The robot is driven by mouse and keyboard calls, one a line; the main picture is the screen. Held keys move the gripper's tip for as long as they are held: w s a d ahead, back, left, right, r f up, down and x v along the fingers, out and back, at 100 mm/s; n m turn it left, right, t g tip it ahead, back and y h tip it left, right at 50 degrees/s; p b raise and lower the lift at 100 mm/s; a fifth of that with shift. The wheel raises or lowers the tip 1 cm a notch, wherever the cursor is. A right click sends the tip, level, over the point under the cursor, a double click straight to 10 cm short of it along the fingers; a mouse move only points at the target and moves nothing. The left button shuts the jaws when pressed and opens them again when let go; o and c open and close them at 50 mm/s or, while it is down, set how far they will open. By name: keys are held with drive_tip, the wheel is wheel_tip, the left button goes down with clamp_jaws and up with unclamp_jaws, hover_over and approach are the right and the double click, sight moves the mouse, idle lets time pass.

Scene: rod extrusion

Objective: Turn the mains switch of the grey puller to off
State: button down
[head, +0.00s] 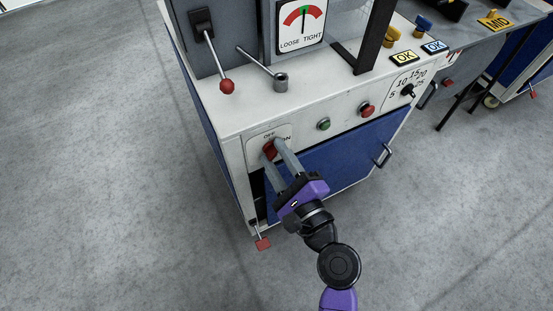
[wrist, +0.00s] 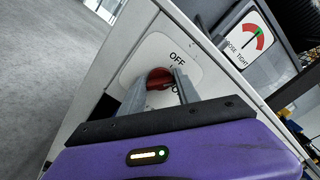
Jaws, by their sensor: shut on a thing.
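The grey puller (head: 228,122) is a cabinet with a pale front panel and a blue door. Its mains switch is a red rotary knob (head: 269,150) on a white plate at the panel's left, marked OFF above and ON to the right. In the wrist view the red knob (wrist: 159,78) sits below the word OFF. My gripper (head: 272,147) is shut on the knob, one grey finger on each side. It also shows in the wrist view (wrist: 158,82). The fingers hide part of the plate and of the ON mark, and the knob's exact angle is hard to tell.
Right of the switch are a green button (head: 323,124), a red button (head: 367,110) and a black dial (head: 408,90). A red-tipped lever (head: 227,86) and a tension gauge (head: 302,22) stand above. The door handle (head: 382,155) juts out. Floor at left is clear.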

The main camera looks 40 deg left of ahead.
drive_tip(key=n+b, duration=0.1)
drive_tip(key=n, duration=0.2)
drive_tip(key=n+b, duration=0.1)
drive_tip(key=shift+f+b, duration=0.25)
drive_tip(key=shift+b, duration=0.1)
drive_tip(key=shift+n+b, duration=0.9)
drive_tip(key=shift+n, duration=0.8)
drive_tip(key=shift+s, duration=0.1)
drive_tip(key=c, duration=0.9)
unclamp_jaws()
drive_tip(key=shift+r, duration=0.1)
drive_tip(key=v, duration=0.7)
drive_tip(key=shift+s+d, duration=0.1)
drive_tip(key=shift+d, duration=0.25)
